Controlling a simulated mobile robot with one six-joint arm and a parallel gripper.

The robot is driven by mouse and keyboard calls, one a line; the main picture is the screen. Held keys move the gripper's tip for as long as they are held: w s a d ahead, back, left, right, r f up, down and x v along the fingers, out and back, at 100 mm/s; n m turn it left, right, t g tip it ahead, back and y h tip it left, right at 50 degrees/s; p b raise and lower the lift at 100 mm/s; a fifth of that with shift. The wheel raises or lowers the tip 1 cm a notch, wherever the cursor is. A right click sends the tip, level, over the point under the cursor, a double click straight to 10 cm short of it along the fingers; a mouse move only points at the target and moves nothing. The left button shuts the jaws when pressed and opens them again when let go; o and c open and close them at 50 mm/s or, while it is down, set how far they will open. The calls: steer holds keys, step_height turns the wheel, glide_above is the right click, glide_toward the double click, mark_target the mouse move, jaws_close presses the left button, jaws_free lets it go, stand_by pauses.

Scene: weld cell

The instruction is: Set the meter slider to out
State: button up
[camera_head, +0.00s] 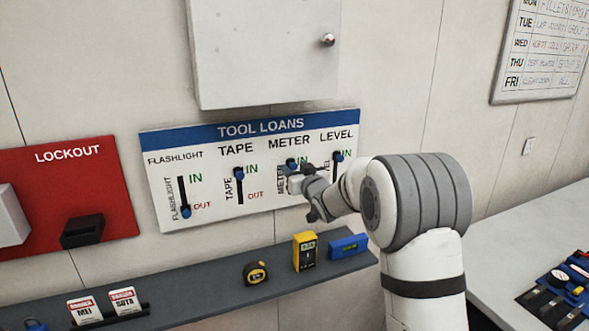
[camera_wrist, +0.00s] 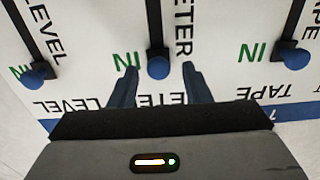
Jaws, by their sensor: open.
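The TOOL LOANS board (camera_head: 225,207) hangs on the wall with vertical sliders. The meter slider's blue knob (camera_head: 291,162) is at the top of its slot, by the green IN. In the wrist view, which shows the board upside down, the meter knob (camera_wrist: 158,67) sits between my two open fingertips, with a gap visible on each side. My gripper (camera_head: 298,174) is in front of the meter column and hides its lower slot and OUT label. I cannot tell how far the fingertips are from the board.
The level knob (camera_head: 337,155) and tape knob (camera_head: 239,171) are at IN on either side; the flashlight knob (camera_head: 186,211) is at OUT. A shelf (camera_head: 210,302) below holds a tape measure (camera_head: 255,272), yellow meter (camera_head: 305,251) and blue level (camera_head: 348,246). A cabinet (camera_head: 265,60) hangs above.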

jaws_close()
stand_by(0.3)
step_height(320, 180, down, 10)
steer(key=b, duration=1)
steer(key=shift+r, duration=0.25)
steer(key=shift+f, duration=0.1)
steer(key=shift+c, duration=0.3)
jaws_free()
steer(key=shift+o, duration=0.3)
